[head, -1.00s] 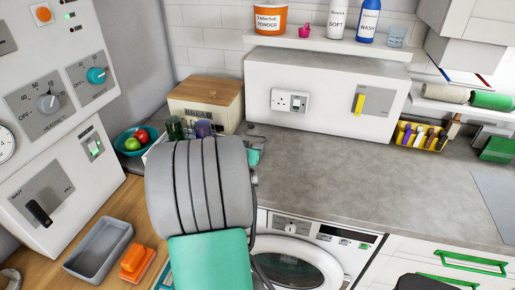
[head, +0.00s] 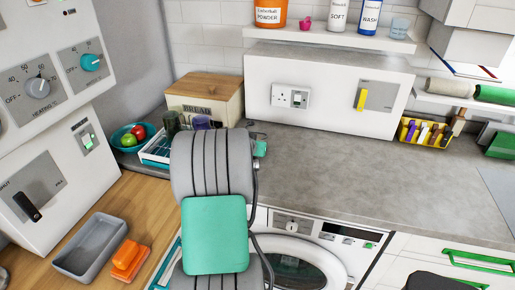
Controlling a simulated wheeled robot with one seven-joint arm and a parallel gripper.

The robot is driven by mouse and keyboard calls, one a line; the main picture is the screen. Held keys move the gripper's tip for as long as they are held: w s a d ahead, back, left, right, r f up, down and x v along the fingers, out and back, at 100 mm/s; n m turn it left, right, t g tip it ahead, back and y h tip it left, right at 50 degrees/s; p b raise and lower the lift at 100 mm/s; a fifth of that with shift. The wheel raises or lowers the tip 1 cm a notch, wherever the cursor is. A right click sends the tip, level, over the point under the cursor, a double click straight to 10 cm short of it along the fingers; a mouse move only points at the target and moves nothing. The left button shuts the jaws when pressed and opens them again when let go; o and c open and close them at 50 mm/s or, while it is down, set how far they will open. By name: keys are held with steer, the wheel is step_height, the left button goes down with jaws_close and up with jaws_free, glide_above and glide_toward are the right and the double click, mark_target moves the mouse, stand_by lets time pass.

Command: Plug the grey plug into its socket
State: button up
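The white wall socket (head: 291,97) with a switch beside it is set in the front of a white box at the back of the grey counter. Its holes face me and nothing is plugged into it. I cannot make out the grey plug; a thin dark cord-like shape (head: 258,134) lies on the counter just right of the bread bin. My arm stands in front of that part of the counter, below and left of the socket.
A yellow-handled switch (head: 361,99) is right of the socket. A bread bin (head: 205,97), a fruit bowl (head: 133,136) and a crate (head: 155,150) stand left. A yellow tray (head: 425,132) holds pegs or markers at right. The middle of the grey counter (head: 340,170) is clear.

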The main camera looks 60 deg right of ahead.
jaws_close()
stand_by(0.8)
step_height(320, 180, up, 6)
steer(key=p, duration=0.3)
steer(key=shift+r, duration=0.15)
steer(key=shift+w, duration=0.1)
